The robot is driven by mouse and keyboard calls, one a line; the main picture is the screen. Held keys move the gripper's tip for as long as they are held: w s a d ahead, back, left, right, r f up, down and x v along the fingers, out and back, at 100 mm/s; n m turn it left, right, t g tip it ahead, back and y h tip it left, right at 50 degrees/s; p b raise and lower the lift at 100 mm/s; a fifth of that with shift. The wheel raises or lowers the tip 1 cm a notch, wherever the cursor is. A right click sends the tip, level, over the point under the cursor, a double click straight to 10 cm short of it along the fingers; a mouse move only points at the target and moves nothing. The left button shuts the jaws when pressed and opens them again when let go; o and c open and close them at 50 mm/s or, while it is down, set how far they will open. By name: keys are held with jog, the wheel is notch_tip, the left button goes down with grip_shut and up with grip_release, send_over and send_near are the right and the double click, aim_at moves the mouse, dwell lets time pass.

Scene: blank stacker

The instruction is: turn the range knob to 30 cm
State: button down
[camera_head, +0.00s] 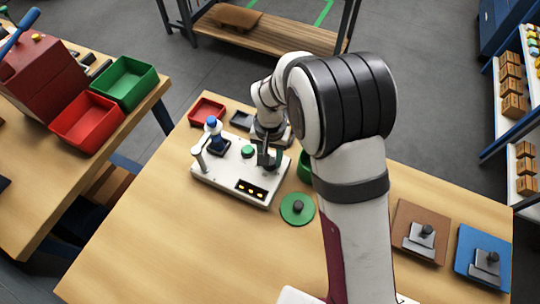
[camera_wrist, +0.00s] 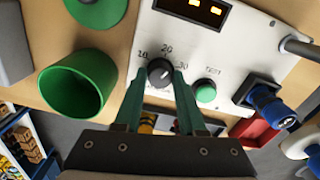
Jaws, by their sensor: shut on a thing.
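The white panel (camera_head: 225,178) stands on the table and also shows in the wrist view (camera_wrist: 240,52). In the wrist view the dark range knob (camera_wrist: 160,73) sits below the printed marks 10, 20 and 30. A pale pointer line shows on its face, but it is too small to read its exact setting. My gripper (camera_wrist: 160,76) has its two green fingers on either side of the knob, shut on it. In the head view my gripper (camera_head: 269,156) is over the right part of the panel and hides the knob.
A green TEST button (camera_wrist: 205,92) and a blue-topped fixture (camera_wrist: 268,102) are close by the knob. A lit display (camera_wrist: 200,8) is on the panel. A green cup (camera_wrist: 76,90) and green disc (camera_head: 297,208) stand beside the panel.

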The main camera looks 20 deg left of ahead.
jog(key=m, duration=0.6)
jog(key=shift+s, duration=0.1)
jog(key=shift+m, duration=0.4)
dwell(0.3)
jog(key=shift+c, duration=2.4)
grip_release()
notch_tip(320, 180, up, 16)
jog(key=shift+f, duration=0.1)
